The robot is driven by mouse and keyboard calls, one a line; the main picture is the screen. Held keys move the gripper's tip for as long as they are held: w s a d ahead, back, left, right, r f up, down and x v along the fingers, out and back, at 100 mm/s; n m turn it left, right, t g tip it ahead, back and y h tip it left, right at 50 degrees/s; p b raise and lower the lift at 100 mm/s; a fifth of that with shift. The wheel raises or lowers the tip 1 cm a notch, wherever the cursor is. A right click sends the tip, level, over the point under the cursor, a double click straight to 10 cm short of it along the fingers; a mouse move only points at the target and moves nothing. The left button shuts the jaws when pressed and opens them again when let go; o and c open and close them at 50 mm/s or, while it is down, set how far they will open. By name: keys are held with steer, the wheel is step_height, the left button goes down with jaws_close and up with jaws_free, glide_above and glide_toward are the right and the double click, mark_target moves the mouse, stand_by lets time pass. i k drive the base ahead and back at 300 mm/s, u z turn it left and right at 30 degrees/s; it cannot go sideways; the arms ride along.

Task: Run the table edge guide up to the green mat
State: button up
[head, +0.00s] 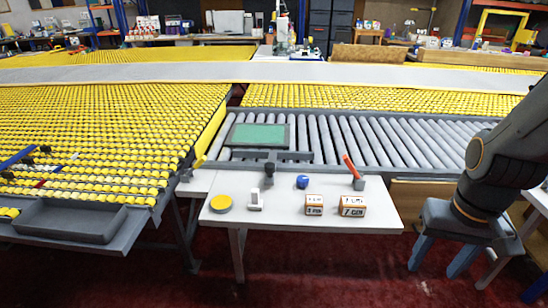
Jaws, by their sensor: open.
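The green mat (258,137) lies flat in a dark frame on the left part of the roller bed. A dark grey bar (292,155), which looks like the table edge guide, lies just in front of the mat along the white table's back edge. A dark upright knob (269,171) stands at its near side. A narrow gap seems to show between bar and mat frame; contact is hard to tell. My gripper (439,266) points down at the right, beyond the white table's right end. Its blue-grey fingers are apart, with nothing between them.
The white table (275,230) carries a yellow disc (221,203), a small white block (255,200), a blue ball (302,181), a red-handled tool (352,171) and two labelled boxes (314,205) (353,206). Grey rollers (385,140) extend right. A grey tray (70,219) is at left.

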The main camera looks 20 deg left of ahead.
mark_target(269, 168)
steer(key=k, duration=0.65)
steer(key=u, duration=0.7)
steer(key=i, duration=1.4)
steer(key=z, duration=0.7)
